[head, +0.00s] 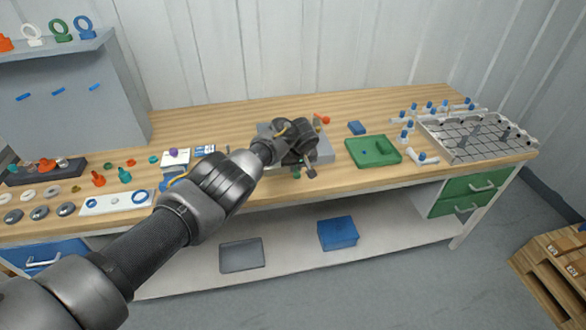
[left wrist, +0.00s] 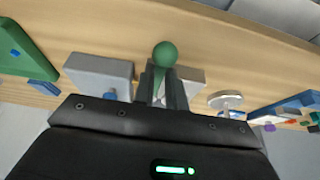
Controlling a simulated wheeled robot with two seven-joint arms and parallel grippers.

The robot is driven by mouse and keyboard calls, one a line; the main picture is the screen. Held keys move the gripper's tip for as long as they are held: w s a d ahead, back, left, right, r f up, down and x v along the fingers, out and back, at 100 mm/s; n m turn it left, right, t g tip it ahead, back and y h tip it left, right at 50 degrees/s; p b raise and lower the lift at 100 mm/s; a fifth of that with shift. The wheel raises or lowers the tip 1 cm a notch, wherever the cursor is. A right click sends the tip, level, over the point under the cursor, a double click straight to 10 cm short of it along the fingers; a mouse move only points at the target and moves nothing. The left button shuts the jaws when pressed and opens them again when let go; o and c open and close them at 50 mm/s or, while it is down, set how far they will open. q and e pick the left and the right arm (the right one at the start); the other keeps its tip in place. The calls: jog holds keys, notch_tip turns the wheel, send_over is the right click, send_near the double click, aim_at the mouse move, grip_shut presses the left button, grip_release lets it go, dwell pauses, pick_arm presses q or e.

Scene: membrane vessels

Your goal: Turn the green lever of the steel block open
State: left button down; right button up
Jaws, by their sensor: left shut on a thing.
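The steel block (head: 324,153) stands on the workbench near its middle, largely hidden behind my left gripper (head: 308,172) in the head view. In the left wrist view, grey block parts (left wrist: 98,70) show on both sides of the fingers. The green lever ends in a round green ball (left wrist: 165,54), seen just beyond my left fingertips (left wrist: 163,72). The left gripper is shut on the lever, its stem between the fingers. In the head view only a small green bit (head: 297,175) shows under the gripper. My right gripper is in neither view.
An orange-red handle (head: 322,119) stands behind the gripper. Small parts and a white plate (head: 104,206) lie left.

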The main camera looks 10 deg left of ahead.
pick_arm(q)
jog(key=shift+w+d+r, duration=0.1)
dwell(0.4)
jog(key=c, duration=1.7)
grip_release()
jog(key=p+v, duration=0.3)
jog(key=shift+d+r, duration=0.1)
jog(key=shift+r, duration=0.25)
jog(key=p+v, duration=0.1)
jog(key=v, duration=0.6)
jog(key=shift+f, duration=0.1)
